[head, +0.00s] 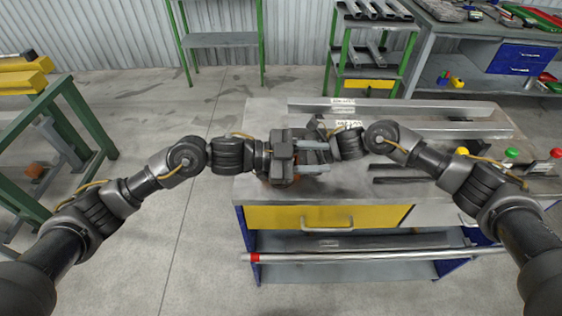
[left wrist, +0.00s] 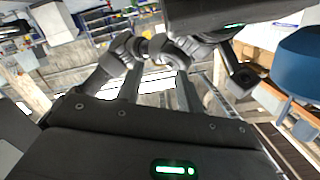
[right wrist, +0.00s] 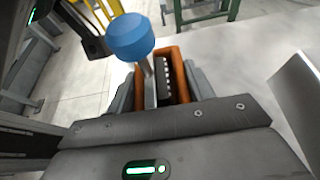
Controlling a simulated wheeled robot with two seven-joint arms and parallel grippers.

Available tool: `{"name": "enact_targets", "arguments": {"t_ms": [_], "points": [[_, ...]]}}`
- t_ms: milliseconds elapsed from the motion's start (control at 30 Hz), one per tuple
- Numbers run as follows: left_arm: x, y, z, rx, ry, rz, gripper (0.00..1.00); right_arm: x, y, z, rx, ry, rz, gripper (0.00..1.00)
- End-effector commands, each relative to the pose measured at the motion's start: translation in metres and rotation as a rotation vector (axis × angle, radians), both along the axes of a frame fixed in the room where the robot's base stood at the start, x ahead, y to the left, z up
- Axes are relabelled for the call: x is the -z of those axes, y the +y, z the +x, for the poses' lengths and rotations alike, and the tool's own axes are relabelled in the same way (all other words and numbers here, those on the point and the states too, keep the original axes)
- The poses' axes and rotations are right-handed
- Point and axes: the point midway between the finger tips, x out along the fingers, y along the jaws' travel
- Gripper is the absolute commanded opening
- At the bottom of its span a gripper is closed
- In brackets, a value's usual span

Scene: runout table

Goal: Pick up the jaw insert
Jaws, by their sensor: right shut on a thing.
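A dark block with a row of light teeth, which looks like the jaw insert (right wrist: 167,82), stands inside an orange box-like holder (right wrist: 182,66) in the right wrist view. My right gripper (right wrist: 162,85) has its fingers on either side of the holder and is shut on it. In the head view the right gripper is mostly hidden behind my left one. My left gripper (head: 325,157) is above the workbench's left end. Its fingers are apart with nothing between them in the left wrist view (left wrist: 158,95). The holder shows at that view's right edge (left wrist: 283,103).
A blue-headed mallet (right wrist: 130,37) stands with its handle in the holder, close to the insert. The workbench (head: 395,212) carries long metal bars (head: 425,129) at the back. A red-tipped bar (head: 360,257) lies below the drawer. Open floor (head: 180,250) is to the left.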

Motion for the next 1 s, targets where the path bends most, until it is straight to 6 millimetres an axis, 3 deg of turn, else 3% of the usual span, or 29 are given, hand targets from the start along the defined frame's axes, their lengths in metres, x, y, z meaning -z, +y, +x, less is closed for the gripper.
{"name": "enact_targets", "arguments": {"t_ms": [33, 167, 267, 367, 467, 700, 833, 1000], "points": [[-0.005, -0.018, -0.015, -0.028, -0.024, -0.099, 0.37, 0.0, 0.0, 0.001, 0.002, -0.001, 0.0, 0.27], [-0.029, -0.04, -0.034, -0.197, -0.092, -0.333, 0.37, 0.0, 0.0, 0.001, 0.002, -0.001, 0.0, 0.27], [-0.043, -0.035, -0.038, -0.392, -0.098, -0.467, 0.37, 0.0, -0.001, 0.001, 0.002, 0.0, 0.0, 0.27], [-0.046, -0.016, -0.036, -0.621, -0.065, -0.544, 0.37, 0.0, -0.001, 0.0, 0.002, 0.0, 0.0, 0.27], [-0.034, 0.012, -0.033, -0.85, 0.002, -0.559, 0.37, 0.0, -0.001, 0.0, 0.002, 0.0, 0.0, 0.27], [0.021, 0.073, -0.042, -1.236, 0.192, -0.454, 0.37, 0.0, -0.001, 0.0, 0.001, 0.001, 0.0, 0.27], [0.041, 0.089, -0.05, -1.328, 0.256, -0.401, 0.37, 0.0, -0.001, 0.0, 0.001, 0.0, 0.0, 0.27], [0.05, 0.095, -0.053, -1.363, 0.281, -0.377, 0.37, 0.0, 0.0, 0.0, 0.001, 0.0, 0.0, 0.27]]}}
